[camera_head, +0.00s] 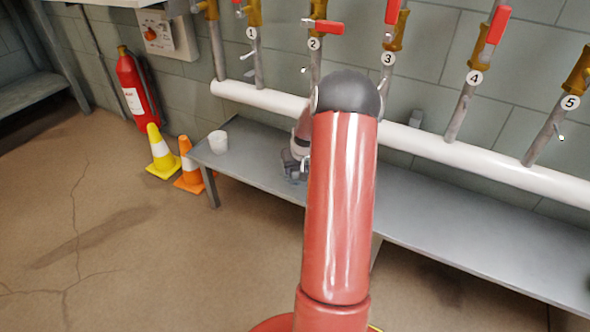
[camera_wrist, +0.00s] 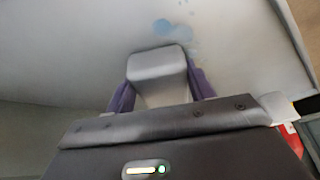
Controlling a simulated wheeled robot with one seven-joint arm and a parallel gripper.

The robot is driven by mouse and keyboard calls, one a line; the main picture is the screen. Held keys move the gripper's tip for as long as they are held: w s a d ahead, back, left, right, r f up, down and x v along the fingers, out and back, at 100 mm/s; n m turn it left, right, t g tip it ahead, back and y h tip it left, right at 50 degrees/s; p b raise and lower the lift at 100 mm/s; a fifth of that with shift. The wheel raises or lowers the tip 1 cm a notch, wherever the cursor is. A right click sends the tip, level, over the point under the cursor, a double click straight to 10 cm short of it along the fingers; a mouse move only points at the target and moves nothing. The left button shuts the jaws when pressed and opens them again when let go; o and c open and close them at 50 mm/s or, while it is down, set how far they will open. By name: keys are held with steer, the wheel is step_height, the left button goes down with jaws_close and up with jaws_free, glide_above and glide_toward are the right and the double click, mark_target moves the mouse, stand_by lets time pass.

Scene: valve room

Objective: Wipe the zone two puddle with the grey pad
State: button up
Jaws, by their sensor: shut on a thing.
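My gripper (camera_head: 295,167) is over the bench below the valve marked 2, partly behind my red arm in the head view. In the wrist view its purple fingers (camera_wrist: 160,92) are shut on the grey pad (camera_wrist: 157,66), a block with rounded edges. A puddle (camera_wrist: 172,30) shows as pale blue patches on the grey surface just beyond the pad in the wrist view. I cannot tell whether the pad touches the surface.
The metal bench (camera_head: 470,235) runs along the wall under a white pipe (camera_head: 450,152) and several numbered valves. A white cup (camera_head: 218,141) stands at its left end. Two cones (camera_head: 161,155) and a fire extinguisher (camera_head: 135,88) stand left. Open floor (camera_head: 110,250) lies in front.

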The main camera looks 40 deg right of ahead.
mark_target(296, 178)
steer(key=shift+s+d, duration=0.35)
steer(key=shift+s, duration=0.45)
steer(key=shift+s+a+r, duration=0.1)
steer(key=shift+s+a, duration=0.2)
steer(key=shift+a, duration=0.5)
steer(key=shift+s+a, duration=0.3)
steer(key=shift+a, duration=0.5)
steer(key=shift+s+a+f+b, duration=0.1)
steer(key=shift+s+a+b, duration=0.15)
steer(key=shift+a, duration=0.4)
steer(key=shift+s+a+f+b, duration=0.1)
steer(key=shift+s+a+b, duration=0.15)
steer(key=shift+a, duration=0.4)
steer(key=shift+s+a+b, duration=0.15)
steer(key=shift+s+a, duration=0.2)
steer(key=shift+a, duration=0.3)
step_height(296, 178, up, 6)
steer(key=p, duration=0.4)
steer(key=shift+w+a+f, duration=0.1)
steer(key=shift+f, duration=0.05)
steer(key=shift+r, duration=0.25)
